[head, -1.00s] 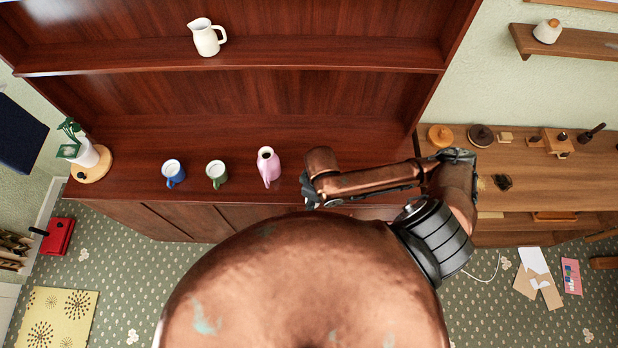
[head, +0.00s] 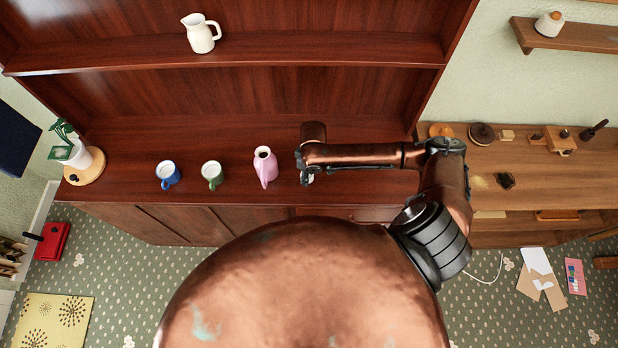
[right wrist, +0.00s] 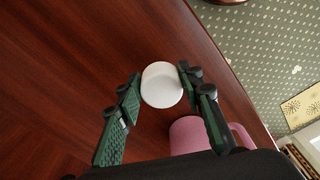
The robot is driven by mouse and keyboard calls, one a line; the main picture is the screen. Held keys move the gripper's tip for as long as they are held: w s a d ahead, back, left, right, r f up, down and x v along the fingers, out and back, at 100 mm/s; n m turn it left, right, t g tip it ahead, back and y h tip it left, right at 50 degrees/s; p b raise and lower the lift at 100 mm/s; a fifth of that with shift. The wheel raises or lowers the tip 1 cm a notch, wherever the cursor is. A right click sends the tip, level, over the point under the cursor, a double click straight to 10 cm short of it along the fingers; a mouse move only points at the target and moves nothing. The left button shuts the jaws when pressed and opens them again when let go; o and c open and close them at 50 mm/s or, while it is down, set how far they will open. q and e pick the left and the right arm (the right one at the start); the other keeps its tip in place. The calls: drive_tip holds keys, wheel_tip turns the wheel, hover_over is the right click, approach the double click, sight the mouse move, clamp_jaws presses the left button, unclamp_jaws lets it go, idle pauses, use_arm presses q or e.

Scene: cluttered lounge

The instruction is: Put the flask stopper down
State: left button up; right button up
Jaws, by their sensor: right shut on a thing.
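The flask stopper (right wrist: 161,85) is a short white cylinder between the fingers of my right gripper (right wrist: 160,80) in the right wrist view. The gripper is shut on it. The dark red-brown wooden counter (right wrist: 60,80) lies beneath; I cannot tell whether the stopper touches it. In the head view my right gripper (head: 307,172) is over the counter's front part, just right of the pink pitcher (head: 265,167). My own arm hides most of the gripper and the stopper there. My left gripper is not in view.
The pink pitcher also shows close by in the right wrist view (right wrist: 188,134). A green mug (head: 212,174) and a blue mug (head: 168,175) stand further left. A white jug (head: 201,35) is on the upper shelf. The counter behind my gripper looks clear.

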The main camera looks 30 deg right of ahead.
drive_tip(key=f, duration=0.3)
drive_tip(key=shift+w+d+f+p, duration=0.15)
drive_tip(key=shift+w+f+p, duration=0.05)
drive_tip(key=shift+f+p, duration=0.15)
drive_tip(key=shift+f, duration=0.3)
drive_tip(key=o, duration=0.9)
drive_tip(key=shift+o, duration=0.2)
drive_tip(key=r, duration=1.2)
drive_tip(key=shift+s+d+r+b, duration=0.1)
drive_tip(key=shift+s+r+b, duration=0.15)
drive_tip(key=shift+r+b, duration=0.15)
